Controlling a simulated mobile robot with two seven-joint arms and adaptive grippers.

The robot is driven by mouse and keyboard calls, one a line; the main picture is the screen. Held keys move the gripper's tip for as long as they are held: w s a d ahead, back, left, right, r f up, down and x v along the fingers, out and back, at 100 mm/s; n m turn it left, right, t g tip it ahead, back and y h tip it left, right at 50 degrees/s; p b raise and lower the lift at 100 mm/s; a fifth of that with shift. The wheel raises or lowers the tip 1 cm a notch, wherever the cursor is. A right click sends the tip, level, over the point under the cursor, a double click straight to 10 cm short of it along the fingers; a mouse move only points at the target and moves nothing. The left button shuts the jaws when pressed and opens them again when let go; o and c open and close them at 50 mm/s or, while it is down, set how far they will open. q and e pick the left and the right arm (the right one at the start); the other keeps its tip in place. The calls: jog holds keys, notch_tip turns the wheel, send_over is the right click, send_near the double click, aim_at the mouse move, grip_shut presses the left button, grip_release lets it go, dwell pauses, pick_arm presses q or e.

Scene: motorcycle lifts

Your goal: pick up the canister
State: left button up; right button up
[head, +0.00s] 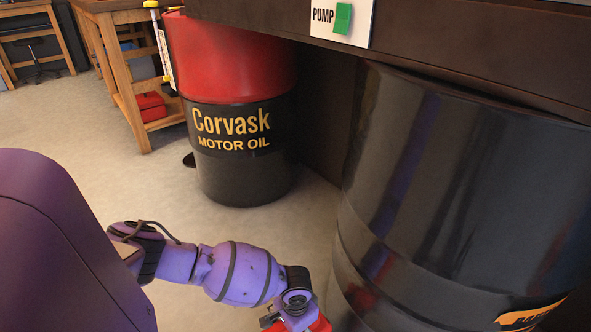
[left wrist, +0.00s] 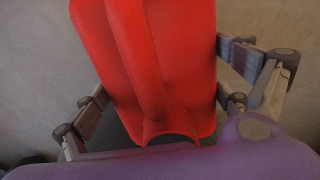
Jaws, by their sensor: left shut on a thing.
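The red canister (left wrist: 180,60) fills the middle of the left wrist view, with a raised ridge or handle running along it. My left gripper (left wrist: 166,88) has its grey fingers on both sides of the canister and is shut on it. In the head view, my left gripper (head: 290,315) is at the bottom edge, and only a small red part of the canister (head: 321,324) shows there. The rest of it is cut off by the frame. I cannot tell whether it touches the floor. My right gripper is not in view.
A large dark drum (head: 440,190) stands close at the right, beside my left gripper. A red and black Corvask motor oil drum (head: 240,175) stands behind. A dark bench edge (head: 450,45) with a PUMP label overhangs. Wooden workbenches (head: 125,65) are at the back left. Floor at left is clear.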

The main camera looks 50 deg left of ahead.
pick_arm(q)
jog(key=shift+c, duration=1.4)
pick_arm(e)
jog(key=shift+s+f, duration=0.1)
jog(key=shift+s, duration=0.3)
pick_arm(q)
jog(key=shift+r, duration=0.1)
